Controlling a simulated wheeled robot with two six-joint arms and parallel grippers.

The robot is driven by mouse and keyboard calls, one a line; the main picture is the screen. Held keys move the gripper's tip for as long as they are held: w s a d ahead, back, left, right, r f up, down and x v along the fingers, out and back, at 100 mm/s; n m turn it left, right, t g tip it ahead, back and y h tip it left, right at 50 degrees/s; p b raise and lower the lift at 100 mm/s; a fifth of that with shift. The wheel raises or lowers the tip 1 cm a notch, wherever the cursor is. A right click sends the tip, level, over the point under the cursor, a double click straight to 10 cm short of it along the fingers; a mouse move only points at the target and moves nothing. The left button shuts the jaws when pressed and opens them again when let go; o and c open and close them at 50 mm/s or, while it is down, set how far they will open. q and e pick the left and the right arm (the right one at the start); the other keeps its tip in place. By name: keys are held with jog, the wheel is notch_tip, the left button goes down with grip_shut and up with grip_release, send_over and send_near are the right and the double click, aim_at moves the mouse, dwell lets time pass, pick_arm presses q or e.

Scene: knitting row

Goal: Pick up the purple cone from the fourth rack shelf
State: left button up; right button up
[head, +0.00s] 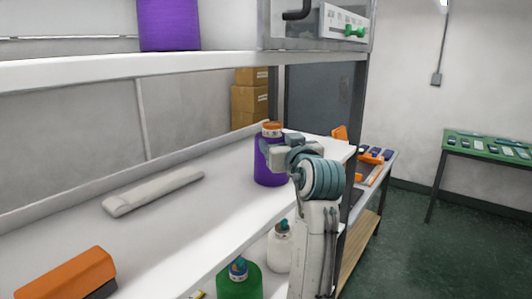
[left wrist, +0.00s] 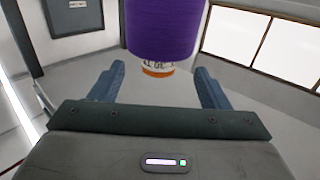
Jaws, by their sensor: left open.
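A purple cone (head: 268,164) with an orange top and a pale label stands upright on the white middle shelf (head: 185,225). My left gripper (head: 279,150) is at its upper part, partly in front of it in the head view. In the left wrist view, the purple cone (left wrist: 163,30) shows upside down between and beyond the two open fingers (left wrist: 160,86), with a visible gap to each finger. Another purple cone (head: 168,25) stands on the shelf above, its top cut off. My right gripper is not in view.
A grey-white bar (head: 153,192) and an orange block (head: 65,274) lie on the same shelf. Below are a green cone (head: 239,280) and a white one (head: 279,248). The upper shelf edge (head: 190,66) runs above. A green-topped table (head: 490,146) stands at right.

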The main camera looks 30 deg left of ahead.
aim_at(275, 132)
pick_arm(q)
jog(key=shift+r+p, duration=0.65)
jog(key=shift+r, duration=0.15)
jog(key=shift+p+x, duration=0.4)
jog(key=shift+x, duration=0.45)
jog(key=shift+w+a+f+p, duration=0.3)
jog(key=shift+w+a+f, duration=0.1)
jog(key=shift+w+a, duration=0.4)
jog(key=shift+w+a+r+p, duration=0.25)
jog(key=shift+w+a+p, duration=0.45)
jog(key=shift+w, duration=0.05)
jog(key=shift+p+x, duration=0.45)
jog(key=shift+x, duration=0.55)
jog(key=shift+w+a+f, duration=0.1)
jog(key=shift+a+f, duration=0.05)
jog(key=shift+a, duration=0.05)
jog(key=shift+f, duration=0.1)
jog(key=shift+d, duration=0.15)
jog(key=shift+c, duration=1.1)
jog(key=c, duration=1.1)
grip_shut()
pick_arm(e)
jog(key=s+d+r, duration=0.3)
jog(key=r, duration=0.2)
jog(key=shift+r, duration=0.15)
pick_arm(q)
jog(key=shift+r, duration=0.25)
